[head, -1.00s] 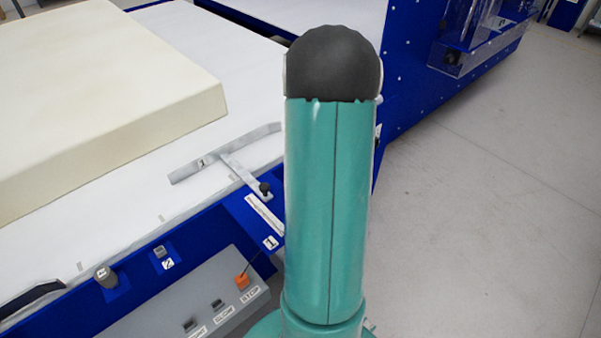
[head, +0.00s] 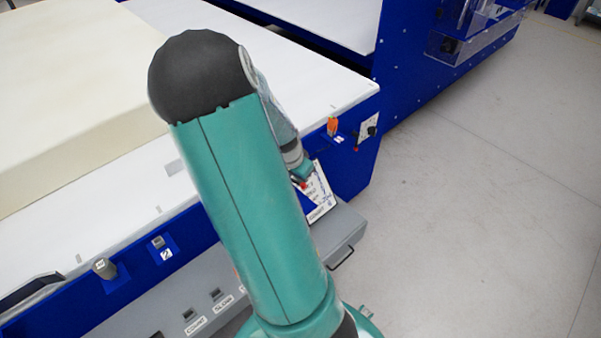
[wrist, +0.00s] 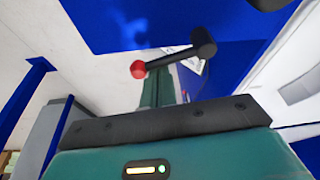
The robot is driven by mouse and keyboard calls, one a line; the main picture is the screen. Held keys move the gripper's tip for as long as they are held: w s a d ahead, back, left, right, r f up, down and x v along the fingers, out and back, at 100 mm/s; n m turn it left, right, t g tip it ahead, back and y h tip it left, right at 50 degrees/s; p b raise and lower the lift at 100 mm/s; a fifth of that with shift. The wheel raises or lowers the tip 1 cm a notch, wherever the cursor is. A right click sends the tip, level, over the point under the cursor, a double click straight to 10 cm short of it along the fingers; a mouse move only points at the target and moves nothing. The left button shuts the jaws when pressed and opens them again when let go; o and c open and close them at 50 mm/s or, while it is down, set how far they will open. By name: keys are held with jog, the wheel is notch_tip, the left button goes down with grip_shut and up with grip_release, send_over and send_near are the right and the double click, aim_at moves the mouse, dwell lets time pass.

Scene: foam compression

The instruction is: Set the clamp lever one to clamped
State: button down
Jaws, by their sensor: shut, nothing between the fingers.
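A dark lever with a red ball tip (wrist: 138,69) and a black hub (wrist: 203,42) shows in the wrist view against a blue panel; I cannot read a number on it. My gripper (wrist: 163,88) is shut and empty, its teal fingers partly behind the lever's arm in that view. I cannot tell whether they touch it. In the head view my gripper (head: 300,172) is low at the blue frame's edge, next to a small red spot (head: 303,185) and above a white label plate (head: 321,205). My arm hides the rest of that area.
A cream foam block (head: 75,90) lies on the white table (head: 300,75) at left. A grey control box (head: 200,305) with several switches runs along the front. An orange part (head: 333,126) and a small white plate (head: 369,127) are at the blue end. The floor at right is clear.

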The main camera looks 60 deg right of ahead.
jog(key=shift+a+m, duration=0.3)
jog(key=shift+m, duration=0.2)
jog(key=shift+a, duration=0.3)
